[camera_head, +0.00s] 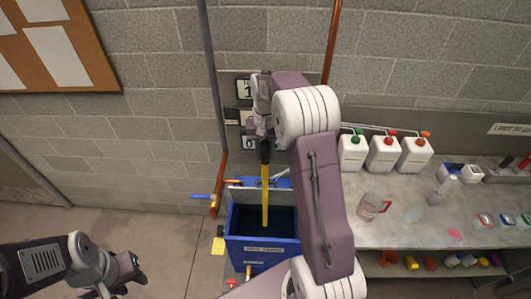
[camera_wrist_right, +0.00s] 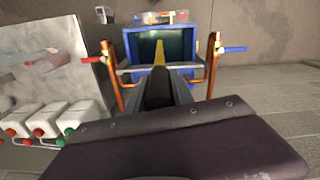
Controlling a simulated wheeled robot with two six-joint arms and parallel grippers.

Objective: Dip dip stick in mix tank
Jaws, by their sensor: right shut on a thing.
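The dip stick has a black handle and a yellow shaft (camera_head: 265,195). My right gripper (camera_head: 264,137) is shut on its handle and holds it upright, yellow end down. The mix tank is a blue open-topped box (camera_head: 261,254) with a dark inside, on the floor by the wall. The stick's lower end shows against the tank's dark opening; I cannot tell how deep it is. The right wrist view shows the yellow shaft (camera_wrist_right: 159,54) running toward the blue tank (camera_wrist_right: 193,46). My left gripper (camera_head: 134,271) is low at the left, away from the tank; its jaws are unclear.
Copper pipes (camera_head: 219,182) and a blue-handled valve (camera_head: 203,196) stand beside the tank. A grey bench (camera_head: 390,225) on the right holds white jugs (camera_head: 383,153) with coloured caps and a clear pitcher (camera_head: 372,207). The floor left of the tank is mostly clear.

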